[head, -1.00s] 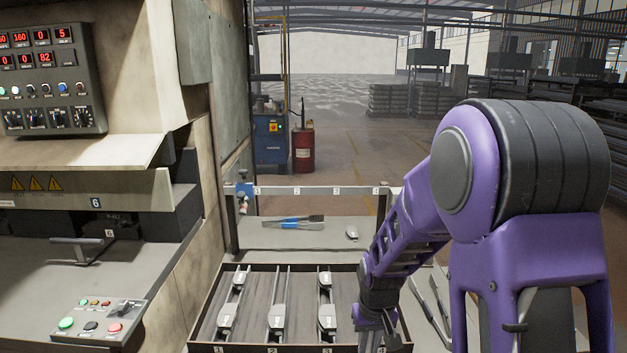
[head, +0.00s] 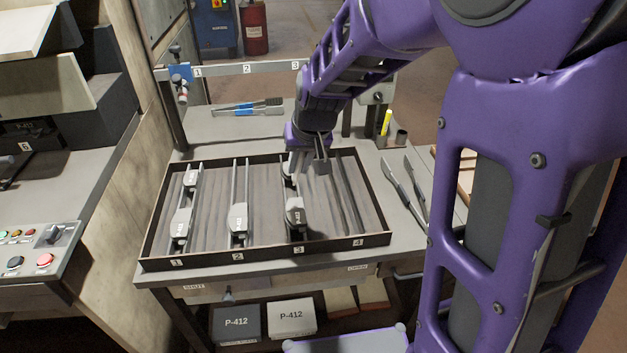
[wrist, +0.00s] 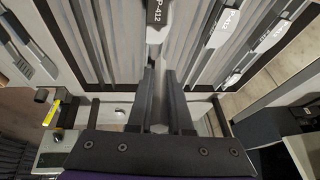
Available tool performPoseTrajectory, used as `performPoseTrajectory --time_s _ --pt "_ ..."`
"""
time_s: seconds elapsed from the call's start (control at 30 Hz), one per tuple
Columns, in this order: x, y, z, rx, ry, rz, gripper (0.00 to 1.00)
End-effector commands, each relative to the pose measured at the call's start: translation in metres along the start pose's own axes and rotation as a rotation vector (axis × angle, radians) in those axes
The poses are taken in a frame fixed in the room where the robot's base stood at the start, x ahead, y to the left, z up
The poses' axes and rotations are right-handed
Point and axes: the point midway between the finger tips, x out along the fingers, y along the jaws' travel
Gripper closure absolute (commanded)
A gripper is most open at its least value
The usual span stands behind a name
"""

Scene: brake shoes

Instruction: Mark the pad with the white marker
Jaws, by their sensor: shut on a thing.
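My gripper (head: 320,165) is over the tray, at the far part of slot 3, its fingers pointing down. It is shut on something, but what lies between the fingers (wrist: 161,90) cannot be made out. The far pad of that shoe is partly hidden by my gripper. No white marker can be clearly picked out.
The dark-rimmed tray (head: 205,260) also holds shoes in slot 1 (head: 181,222) and slot 2 (head: 238,218); slot 4 looks empty. Long tools (head: 404,190) lie right of the tray. Blue-handled tools (head: 248,109) lie behind it. A rail (head: 225,69) crosses the back.

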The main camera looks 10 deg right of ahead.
Motion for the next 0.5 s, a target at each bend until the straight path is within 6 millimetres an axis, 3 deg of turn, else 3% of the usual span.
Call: performPoseTrajectory --time_s 0.23,0.5 --pt "0.002 -0.004 0.000 -0.003 0.010 -0.008 1.00" --pt "0.025 0.000 0.010 -0.001 0.010 -0.008 1.00"
